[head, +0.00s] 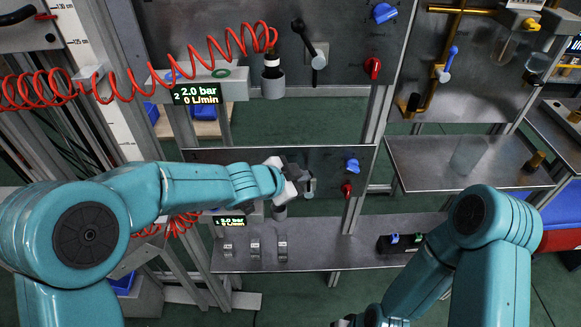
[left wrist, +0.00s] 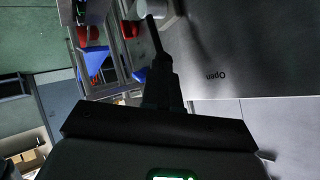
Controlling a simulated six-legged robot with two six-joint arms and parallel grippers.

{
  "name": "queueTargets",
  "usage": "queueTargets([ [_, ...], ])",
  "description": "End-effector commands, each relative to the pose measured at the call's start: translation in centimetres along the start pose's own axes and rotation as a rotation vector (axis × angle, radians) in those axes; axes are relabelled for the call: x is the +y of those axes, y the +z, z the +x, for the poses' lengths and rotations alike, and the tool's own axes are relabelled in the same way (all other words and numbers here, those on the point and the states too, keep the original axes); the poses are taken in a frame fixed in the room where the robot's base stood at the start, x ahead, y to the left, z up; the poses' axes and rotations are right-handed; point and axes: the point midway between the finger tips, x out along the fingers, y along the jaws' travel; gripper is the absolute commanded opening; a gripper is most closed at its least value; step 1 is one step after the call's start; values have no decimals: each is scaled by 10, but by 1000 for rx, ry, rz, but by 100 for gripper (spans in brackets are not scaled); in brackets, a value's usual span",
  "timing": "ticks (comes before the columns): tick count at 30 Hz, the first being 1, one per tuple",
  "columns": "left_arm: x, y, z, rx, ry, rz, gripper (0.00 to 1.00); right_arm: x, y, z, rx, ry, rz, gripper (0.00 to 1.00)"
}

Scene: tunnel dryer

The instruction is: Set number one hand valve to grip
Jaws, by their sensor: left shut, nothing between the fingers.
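A lower grey panel (head: 230,158) carries a small hand valve (head: 310,187) with a pale fitting, partly hidden by my left gripper. My left gripper (head: 296,176) is shut and empty, right beside this valve; I cannot tell whether it touches it. In the left wrist view the dark gripper (left wrist: 162,85) faces a grey panel (left wrist: 250,50) with an upside-down "Open" label. The upper panel (head: 190,25) has another hand valve (head: 310,45) with a black handle. I cannot read a valve number on either. Only a dark bit of my right gripper may show at the bottom edge.
Blue (head: 352,165) and red (head: 347,189) knobs sit right of the lower valve. A red coiled hose (head: 130,90) hangs at upper left, above a pressure display (head: 197,94). A grey shelf (head: 330,230) below holds small metal brackets (head: 255,248) and a black block (head: 400,243).

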Motion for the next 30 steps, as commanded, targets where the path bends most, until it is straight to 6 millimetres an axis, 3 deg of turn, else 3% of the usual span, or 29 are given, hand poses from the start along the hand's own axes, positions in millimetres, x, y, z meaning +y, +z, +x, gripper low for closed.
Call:
queueTargets([
  [3,4,-13,4,-89,3,67,0,-5,0,-14,0,0,0,40],
  [14,17,-28,23,-325,3,235,0,-7,0,-19,0,0,0,40],
  [30,10,-37,14,-316,0,225,0,-11,1,-30,0,0,0,40],
])
